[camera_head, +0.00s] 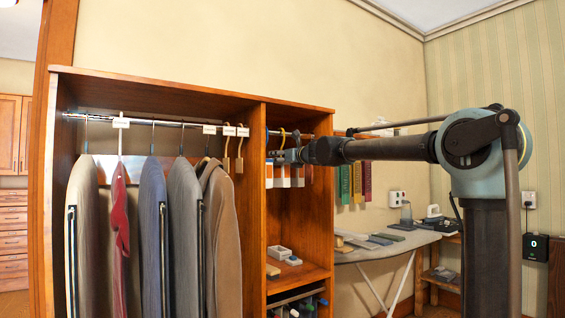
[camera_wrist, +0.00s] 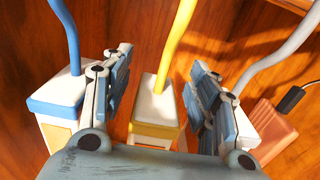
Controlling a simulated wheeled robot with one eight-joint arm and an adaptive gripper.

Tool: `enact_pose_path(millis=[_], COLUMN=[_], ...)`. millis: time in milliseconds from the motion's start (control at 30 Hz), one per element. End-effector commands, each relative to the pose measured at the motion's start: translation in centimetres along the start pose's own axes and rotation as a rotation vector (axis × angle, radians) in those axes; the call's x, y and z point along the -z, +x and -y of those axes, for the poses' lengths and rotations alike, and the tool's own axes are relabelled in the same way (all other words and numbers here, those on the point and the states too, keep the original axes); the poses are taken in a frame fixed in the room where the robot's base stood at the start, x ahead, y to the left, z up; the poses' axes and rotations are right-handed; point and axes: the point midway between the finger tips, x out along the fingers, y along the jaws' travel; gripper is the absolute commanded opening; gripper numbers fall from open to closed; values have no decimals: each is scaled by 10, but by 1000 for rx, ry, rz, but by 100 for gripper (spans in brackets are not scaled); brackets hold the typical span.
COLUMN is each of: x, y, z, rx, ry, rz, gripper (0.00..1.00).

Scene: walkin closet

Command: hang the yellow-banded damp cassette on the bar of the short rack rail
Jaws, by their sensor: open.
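The yellow-banded cassette (camera_wrist: 156,103) shows in the wrist view as a white block with a yellow band and a yellow hook (camera_wrist: 178,42) rising from it. My gripper (camera_wrist: 160,66) is open, with one finger on each side of this cassette; gaps show between fingers and block. In the head view my gripper (camera_head: 292,156) reaches into the rack's right compartment, among the hanging cassettes. A short rail (camera_head: 318,134) crosses the top of that compartment. The yellow hook (camera_head: 282,136) shows there near the rail; its exact contact is too small to tell.
A blue-banded cassette (camera_wrist: 62,98) hangs close left of my gripper. A grey-hooked one (camera_wrist: 240,118) is close right, with an orange block (camera_wrist: 278,130) beyond. Coats (camera_head: 183,235) hang left of the divider (camera_head: 254,215). An ironing board (camera_head: 385,250) stands at right.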

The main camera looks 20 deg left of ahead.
Motion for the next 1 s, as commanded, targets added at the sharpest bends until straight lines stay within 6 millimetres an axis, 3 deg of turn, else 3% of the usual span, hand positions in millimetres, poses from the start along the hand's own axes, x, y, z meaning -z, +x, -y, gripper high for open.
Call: enact_pose_path(millis=[167, 700, 1000], x=[0, 1, 1], y=[-16, -94, -116], z=[1, 1, 1], rx=[1, 2, 0], ry=[0, 1, 1], rz=[0, -1, -2], gripper=[54, 54, 54])
